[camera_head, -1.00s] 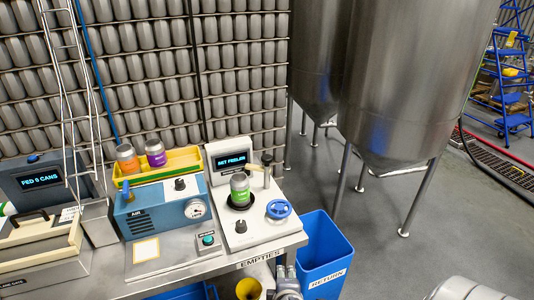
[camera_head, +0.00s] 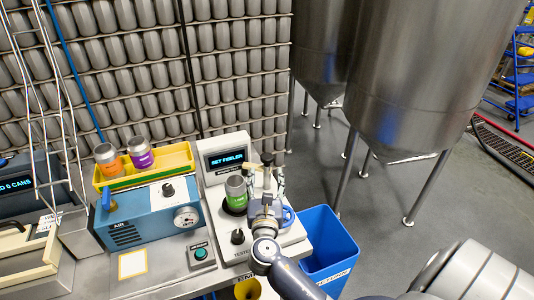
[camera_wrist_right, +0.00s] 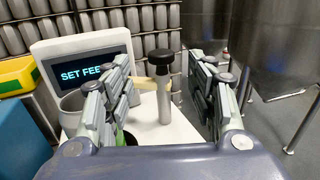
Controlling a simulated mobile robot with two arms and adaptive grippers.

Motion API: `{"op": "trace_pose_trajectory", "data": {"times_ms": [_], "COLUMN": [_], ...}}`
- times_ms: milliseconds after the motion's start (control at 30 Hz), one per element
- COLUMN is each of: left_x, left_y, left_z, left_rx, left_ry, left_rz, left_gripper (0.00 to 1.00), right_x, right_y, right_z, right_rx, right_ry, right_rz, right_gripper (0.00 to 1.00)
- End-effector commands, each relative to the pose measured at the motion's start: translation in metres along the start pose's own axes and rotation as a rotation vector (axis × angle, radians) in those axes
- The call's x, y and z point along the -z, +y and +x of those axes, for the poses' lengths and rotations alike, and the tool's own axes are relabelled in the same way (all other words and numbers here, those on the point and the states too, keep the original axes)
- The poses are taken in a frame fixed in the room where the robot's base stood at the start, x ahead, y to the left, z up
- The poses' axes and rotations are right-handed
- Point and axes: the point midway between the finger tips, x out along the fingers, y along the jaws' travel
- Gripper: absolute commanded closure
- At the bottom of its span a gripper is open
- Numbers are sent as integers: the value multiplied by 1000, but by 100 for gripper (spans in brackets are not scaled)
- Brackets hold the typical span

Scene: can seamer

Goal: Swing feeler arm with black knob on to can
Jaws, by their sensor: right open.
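A grey can with a green label (camera_head: 236,193) stands upright on the seam tester's round holder, and its rim shows at the left in the right wrist view (camera_wrist_right: 72,104). To its right is a metal post topped by a black knob (camera_wrist_right: 163,61). A pale tan feeler arm (camera_wrist_right: 144,84) sticks out leftward from the post; its outer end is hidden behind my finger. My right gripper (camera_head: 267,182) is open. In the wrist view its fingers stand apart left and right of the post, with the knob between them and no clear contact. My left gripper is out of view.
A screen (camera_head: 227,157) reading "SET FEELER" stands behind the can. A black knob (camera_head: 237,237) is in front. The blue air unit (camera_head: 150,215) stands left; a blue return bin (camera_head: 328,245) stands right.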

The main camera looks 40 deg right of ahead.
Motion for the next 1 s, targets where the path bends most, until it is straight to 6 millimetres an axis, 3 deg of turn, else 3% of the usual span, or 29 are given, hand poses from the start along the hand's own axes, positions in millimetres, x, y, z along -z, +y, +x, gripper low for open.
{"op": "trace_pose_trajectory", "data": {"times_ms": [100,200,367,500,667,1000], "left_x": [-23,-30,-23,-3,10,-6], "left_y": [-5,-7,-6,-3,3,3], "left_z": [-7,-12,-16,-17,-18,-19], "left_rx": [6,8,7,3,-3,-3], "left_ry": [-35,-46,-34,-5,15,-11], "left_rz": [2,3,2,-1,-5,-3], "left_gripper": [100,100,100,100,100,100], "right_x": [-3,-3,-2,-1,-1,0], "right_y": [-1,-1,-1,-1,-1,-1], "right_z": [19,37,65,84,96,100], "right_rx": [3,3,3,3,2,3], "right_ry": [-1,-1,0,1,1,1], "right_rz": [0,0,2,2,3,4], "right_gripper": [48,48,48,48,48,48]}}
